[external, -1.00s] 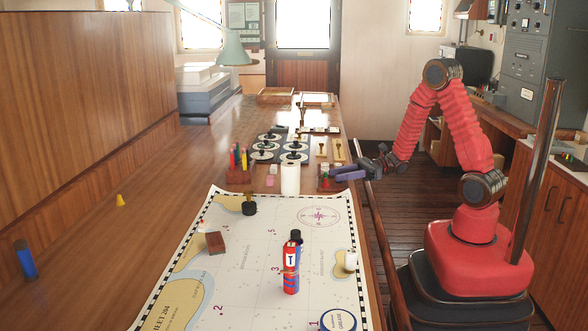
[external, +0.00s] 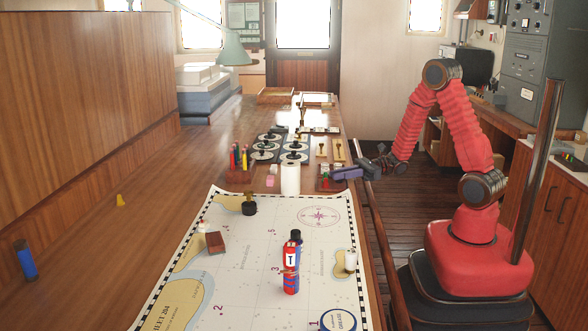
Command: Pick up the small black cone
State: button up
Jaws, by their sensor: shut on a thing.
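At this size I cannot make out the held thing's shape or colour. I see no small black cone clearly apart from the gripper; it may be hidden at the jaws. A black knobbed piece (external: 249,206) stands on the chart's upper left, away from the gripper.
A white cylinder (external: 290,181) stands left of the gripper. The chart (external: 225,290) carries a red bottle (external: 290,268), a brown block (external: 215,243) and a white piece (external: 351,260). A yellow cone (external: 120,200) and blue cylinder (external: 25,262) stand far left. Round dials (external: 295,158) lie behind.

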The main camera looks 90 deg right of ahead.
grip_shut()
jog(key=shift+r, duration=0.1)
jog(key=shift+r, duration=4.9)
